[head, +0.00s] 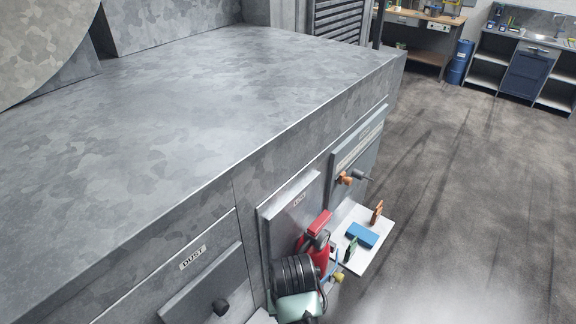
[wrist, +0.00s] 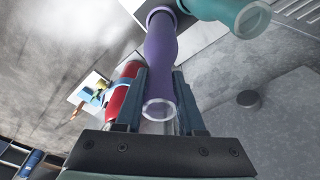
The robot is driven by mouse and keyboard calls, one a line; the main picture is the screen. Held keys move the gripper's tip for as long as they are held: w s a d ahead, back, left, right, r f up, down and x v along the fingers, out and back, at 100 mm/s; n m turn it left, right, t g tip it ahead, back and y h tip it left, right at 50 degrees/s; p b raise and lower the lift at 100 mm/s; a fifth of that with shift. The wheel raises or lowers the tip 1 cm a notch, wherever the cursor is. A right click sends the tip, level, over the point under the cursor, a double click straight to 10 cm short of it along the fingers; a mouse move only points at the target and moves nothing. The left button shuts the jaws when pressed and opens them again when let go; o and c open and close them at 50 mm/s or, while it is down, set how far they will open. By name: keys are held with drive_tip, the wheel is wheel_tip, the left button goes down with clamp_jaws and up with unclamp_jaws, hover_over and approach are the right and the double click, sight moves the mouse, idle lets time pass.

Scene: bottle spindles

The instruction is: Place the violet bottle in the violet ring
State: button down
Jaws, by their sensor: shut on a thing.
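The violet bottle (wrist: 161,50) is in the wrist view, between the two blue-grey fingers of my gripper (wrist: 160,74). My gripper is shut on it. One pale-rimmed round end of the bottle faces the camera between the fingers, and another pale rim shows at its far end. I cannot make out the violet ring in either view. I cannot clearly see the violet bottle or the fingers in the head view.
A teal bottle (wrist: 228,14) is close to the right of the violet one. A red object (wrist: 119,98) is left of my gripper and shows in the head view (head: 319,224). A white shelf (head: 374,262) holds a blue block (head: 361,235). A large grey counter (head: 190,110) has drawers below.

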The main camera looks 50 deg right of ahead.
drive_tip(key=shift+w+f+p, duration=0.1)
drive_tip(key=shift+f+p, duration=0.35)
drive_tip(key=shift+f, duration=1.65)
drive_tip(key=c, duration=0.5)
unclamp_jaws()
drive_tip(key=shift+f, duration=0.15)
drive_tip(key=r, duration=0.4)
drive_tip(key=s+r+b, duration=0.1)
drive_tip(key=r, duration=0.3)
drive_tip(key=a+r, duration=0.1)
drive_tip(key=r, duration=0.3)
drive_tip(key=shift+s+a+r, duration=0.1)
drive_tip(key=shift+s, duration=0.1)
